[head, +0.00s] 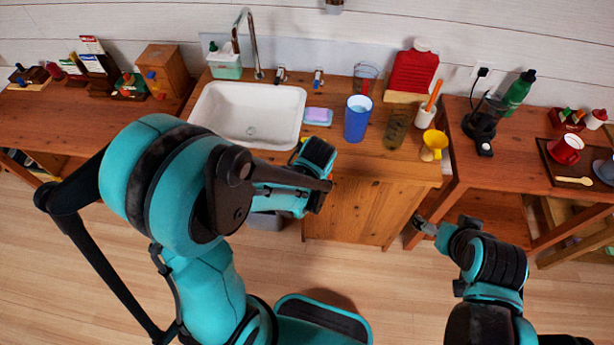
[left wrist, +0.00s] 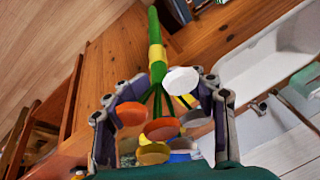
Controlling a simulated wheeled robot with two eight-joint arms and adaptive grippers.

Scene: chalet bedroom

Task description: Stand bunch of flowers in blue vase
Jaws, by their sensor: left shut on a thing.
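The blue vase (head: 357,119) stands upright on the wooden counter, right of the sink. My left gripper (left wrist: 160,102) is shut on the bunch of flowers (left wrist: 156,58). The bunch has green stems with a yellow band, and white, orange and yellow heads close to the wrist camera. Its stems point away from the palm.
A white sink (head: 247,113) with a tap lies left of the vase. A soap dish (head: 318,116), a clear glass (head: 366,78), a brownish glass (head: 397,128) and a yellow cup (head: 434,145) stand near it. A red canister (head: 414,70) is behind.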

